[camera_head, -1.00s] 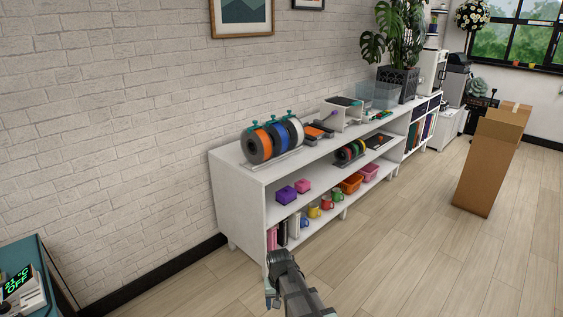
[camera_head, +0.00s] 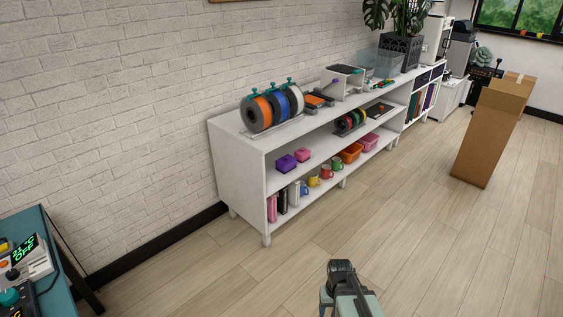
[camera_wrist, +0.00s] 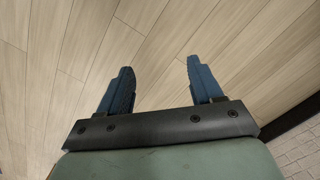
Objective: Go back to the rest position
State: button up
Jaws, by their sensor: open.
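My gripper shows in the wrist view (camera_wrist: 158,80) with its two blue fingers spread wide apart. Nothing is between the fingers; only the wooden floor (camera_wrist: 155,35) lies beyond them. In the head view the end of my arm is low in the picture, right of centre, over bare floor in front of the white shelf unit (camera_head: 240,175). The fingertips are mostly hidden there. My gripper is apart from the shelf and touches nothing that I can see.
Filament spools (camera_head: 272,107) stand on the shelf top; colored mugs (camera_head: 313,180) and boxes sit below. A tall cardboard box (camera_head: 487,135) stands on the floor at right. A teal bench (camera_head: 60,280) with devices is at lower left. The floor between is clear.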

jog(key=s+f+g, duration=0.3)
jog(key=s+f, duration=0.5)
jog(key=s, duration=0.5)
jog(key=s+f+g, duration=0.2)
jog(key=s+f, duration=0.5)
jog(key=s, duration=0.5)
jog(key=shift+s+f+g, duration=0.4)
